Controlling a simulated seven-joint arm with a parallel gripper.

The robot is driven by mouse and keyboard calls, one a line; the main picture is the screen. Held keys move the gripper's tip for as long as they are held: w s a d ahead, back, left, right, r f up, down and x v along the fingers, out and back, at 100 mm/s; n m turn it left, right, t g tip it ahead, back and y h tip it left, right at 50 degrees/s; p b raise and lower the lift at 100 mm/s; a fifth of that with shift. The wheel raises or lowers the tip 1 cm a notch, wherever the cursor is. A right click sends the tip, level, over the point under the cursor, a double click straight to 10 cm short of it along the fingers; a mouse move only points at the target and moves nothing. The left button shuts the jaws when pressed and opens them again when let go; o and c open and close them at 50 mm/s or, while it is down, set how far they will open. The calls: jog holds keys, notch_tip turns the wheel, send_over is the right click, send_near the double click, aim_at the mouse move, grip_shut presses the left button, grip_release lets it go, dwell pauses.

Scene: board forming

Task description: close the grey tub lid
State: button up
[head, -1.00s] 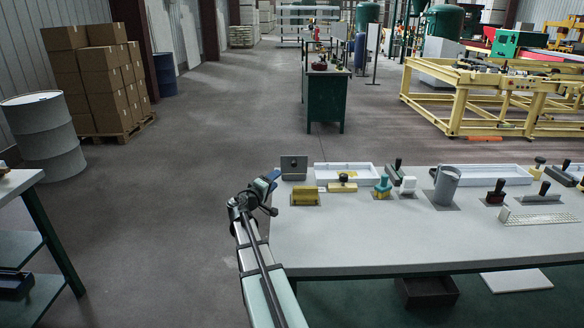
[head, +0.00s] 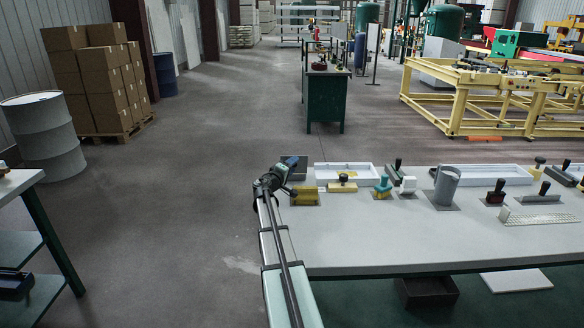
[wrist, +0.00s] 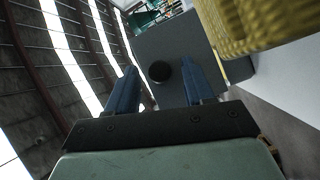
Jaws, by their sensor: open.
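The grey tub lid (head: 300,173) stands at the far left corner of the table, partly hidden behind my gripper in the head view. In the wrist view the lid is a flat grey panel (wrist: 180,45) with a round black knob (wrist: 160,72). My gripper (head: 289,163) is at the lid. In the wrist view its two blue fingers (wrist: 159,68) are open, one on each side of the knob, with nothing visibly clamped. I cannot tell whether the fingers touch the panel. The tub itself is not clearly visible.
A yellow block (head: 306,196) sits just in front of the lid; a rough yellow thing (wrist: 260,25) fills the wrist view's upper right. The table's front (head: 400,235) is clear.

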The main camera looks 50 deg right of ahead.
jog(key=shift+w+d, duration=0.1)
jog(key=shift+d, duration=0.1)
jog(key=shift+c, duration=0.3)
grip_shut()
dwell(0.3)
